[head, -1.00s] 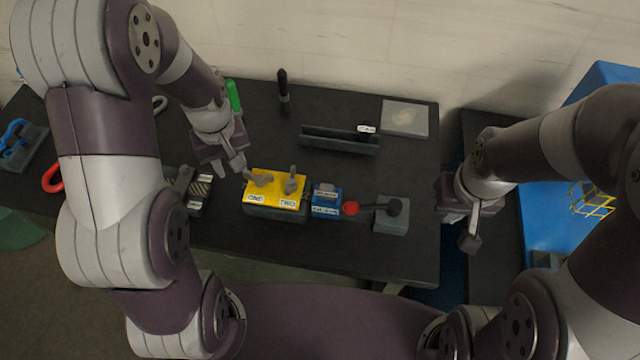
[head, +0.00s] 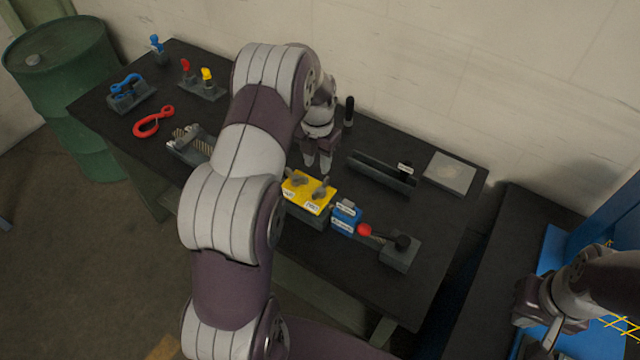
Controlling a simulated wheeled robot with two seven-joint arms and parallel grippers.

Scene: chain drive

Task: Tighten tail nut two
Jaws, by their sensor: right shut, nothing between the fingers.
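The yellow block (head: 307,193) sits on a dark base near the table's front edge. Two grey nuts with handles stand on it, a left nut (head: 298,179) and a right nut (head: 321,190). Each has a small white label on the block's front, too small to read surely. My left gripper (head: 317,164) points down just behind the block. Its two fingers show a small gap with nothing between them, and it appears clear of both nuts. My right gripper (head: 547,345) is at the lower right, far from the block, shut and empty; its fingertips are partly hard to see.
A blue block (head: 345,216), a red-knobbed lever (head: 364,230) and a grey base (head: 400,255) stand right of the yellow block. A dark channel (head: 381,174) and a grey plate (head: 449,172) lie behind. Red hooked tool (head: 152,122) is far left. My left arm hides the table's middle front.

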